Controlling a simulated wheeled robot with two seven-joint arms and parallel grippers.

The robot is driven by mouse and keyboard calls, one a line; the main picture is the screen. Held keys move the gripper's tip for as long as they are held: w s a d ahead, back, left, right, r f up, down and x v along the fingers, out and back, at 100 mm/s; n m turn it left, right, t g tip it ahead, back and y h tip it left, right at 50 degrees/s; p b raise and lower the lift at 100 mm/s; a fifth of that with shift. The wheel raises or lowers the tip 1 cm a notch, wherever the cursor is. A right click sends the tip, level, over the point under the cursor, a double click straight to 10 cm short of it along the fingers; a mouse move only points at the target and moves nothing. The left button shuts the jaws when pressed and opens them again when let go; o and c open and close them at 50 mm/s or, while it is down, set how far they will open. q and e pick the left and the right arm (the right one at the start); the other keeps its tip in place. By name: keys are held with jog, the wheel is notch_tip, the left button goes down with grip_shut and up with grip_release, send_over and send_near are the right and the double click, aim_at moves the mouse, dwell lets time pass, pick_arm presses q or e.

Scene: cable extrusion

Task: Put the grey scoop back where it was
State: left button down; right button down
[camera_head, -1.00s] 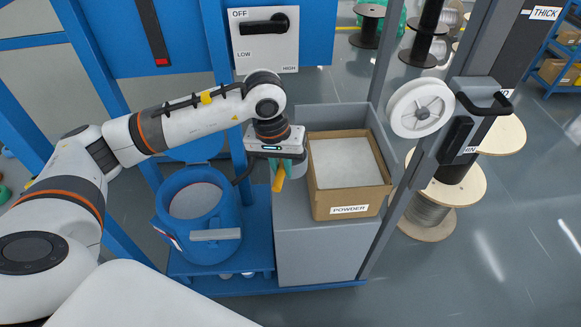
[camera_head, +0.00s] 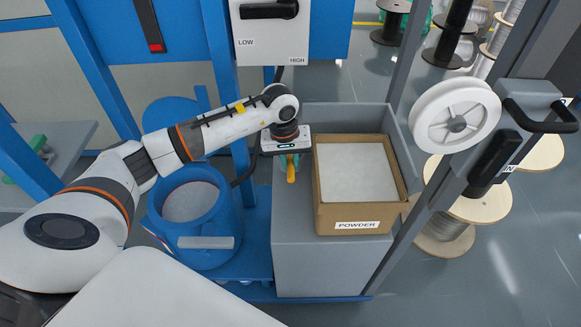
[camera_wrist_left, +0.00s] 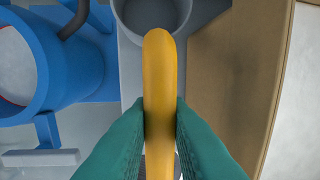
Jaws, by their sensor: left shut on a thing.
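The grey scoop's yellow handle (camera_head: 291,174) points toward the camera below my left gripper (camera_head: 289,160). In the left wrist view the handle (camera_wrist_left: 159,85) runs up the middle between the green fingers of my left gripper (camera_wrist_left: 160,125), which are shut on it. A round grey cup (camera_wrist_left: 152,18) shows beyond the handle's end and looks like the scoop's bowl. It is cut off by the top edge, and in the head view the hand mostly hides it. The scoop is over the left part of the grey stand (camera_head: 292,225); I cannot tell whether it touches it. My right gripper is not in view.
A cardboard box marked POWDER (camera_head: 354,225) stands on the stand, close right of my left gripper. A blue barrel (camera_head: 210,222) with an open top stands to the left. A white spool (camera_head: 430,120) and a grey post are at the right.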

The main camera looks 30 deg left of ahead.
pick_arm(q)
jog(key=shift+f, duration=1.45)
jog(key=c, duration=1.4)
grip_release()
jog(key=shift+o, duration=0.2)
notch_tip(320, 180, up, 12)
jog(key=s+a, duration=0.1)
jog(key=shift+r, duration=0.15)
jog(key=shift+s, duration=0.1)
